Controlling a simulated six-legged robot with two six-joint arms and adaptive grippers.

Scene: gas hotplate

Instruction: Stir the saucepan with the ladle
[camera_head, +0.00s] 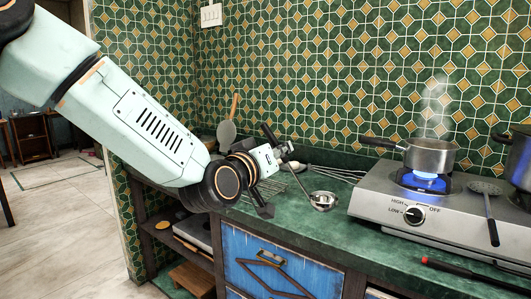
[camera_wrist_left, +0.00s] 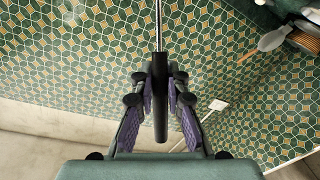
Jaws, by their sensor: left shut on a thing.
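The steel saucepan (camera_head: 430,155) sits upright on a lit burner of the gas hotplate (camera_head: 380,190), steam rising above it and its dark handle pointing left. My left gripper (camera_head: 285,152) is left of the hotplate, apart from the saucepan, and shut on the ladle (camera_head: 323,200). The ladle's bowl hangs low over the counter, at the hotplate's left side; I cannot tell whether it touches the counter. In the left wrist view the ladle's black handle (camera_wrist_left: 160,112) lies between the purple-padded fingers (camera_wrist_left: 160,95). The saucepan's contents are hidden.
A large pot (camera_head: 519,160) stands at the hotplate's right edge. A slotted skimmer (camera_head: 487,205) lies across the hotplate's front. A whisk (camera_head: 335,173) lies on the green counter (camera_head: 315,231).

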